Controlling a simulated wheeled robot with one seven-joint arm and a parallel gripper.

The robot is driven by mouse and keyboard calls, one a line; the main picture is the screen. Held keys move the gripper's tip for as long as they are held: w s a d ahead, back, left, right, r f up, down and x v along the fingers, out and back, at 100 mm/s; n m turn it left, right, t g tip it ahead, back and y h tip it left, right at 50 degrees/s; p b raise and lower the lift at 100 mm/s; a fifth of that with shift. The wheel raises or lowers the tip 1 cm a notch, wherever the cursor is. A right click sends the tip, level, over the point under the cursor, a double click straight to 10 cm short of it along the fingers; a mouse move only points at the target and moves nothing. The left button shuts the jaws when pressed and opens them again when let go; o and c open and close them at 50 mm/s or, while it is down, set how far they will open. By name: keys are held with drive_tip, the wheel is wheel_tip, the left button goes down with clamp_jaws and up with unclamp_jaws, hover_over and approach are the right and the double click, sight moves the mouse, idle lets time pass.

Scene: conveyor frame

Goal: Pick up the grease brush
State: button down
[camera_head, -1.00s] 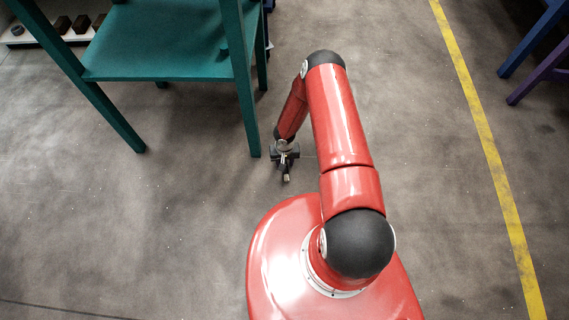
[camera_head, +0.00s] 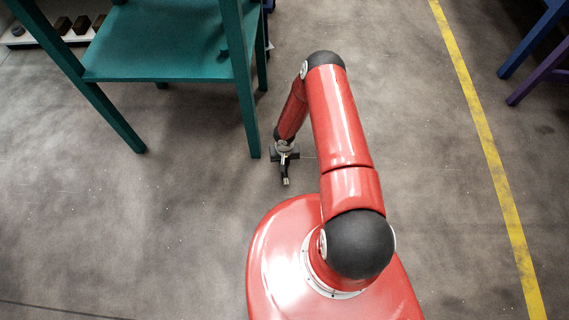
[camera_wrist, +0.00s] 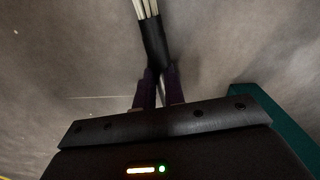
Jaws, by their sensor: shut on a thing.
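The grease brush (camera_wrist: 152,35) shows at the top of the wrist view, with pale bristles and a dark ferrule or handle part. Its lower part lies between the two fingers of my gripper (camera_wrist: 158,85), which are shut on it. In the head view the brush (camera_head: 286,181) is a small dark piece with a pale tip, sticking out from my gripper (camera_head: 285,165) toward the bottom of the picture. The part of the brush between the fingers is mostly hidden. I cannot tell whether the brush touches the floor.
A teal frame (camera_head: 160,75) stands to the left of my gripper, one leg very close. It also shows at the right of the wrist view (camera_wrist: 285,125). A low shelf with brown blocks (camera_head: 62,25) is at the far left. The floor around is clear, with a yellow line (camera_head: 480,120) at right.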

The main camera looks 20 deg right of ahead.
wheel_tip(320, 180, up, 37)
drive_tip(key=s+n+p, duration=0.1)
drive_tip(key=shift+s+a+n+p, duration=0.15)
drive_tip(key=shift+s+n+p, duration=0.15)
drive_tip(key=shift+s+p, duration=0.1)
drive_tip(key=shift+f, duration=0.15)
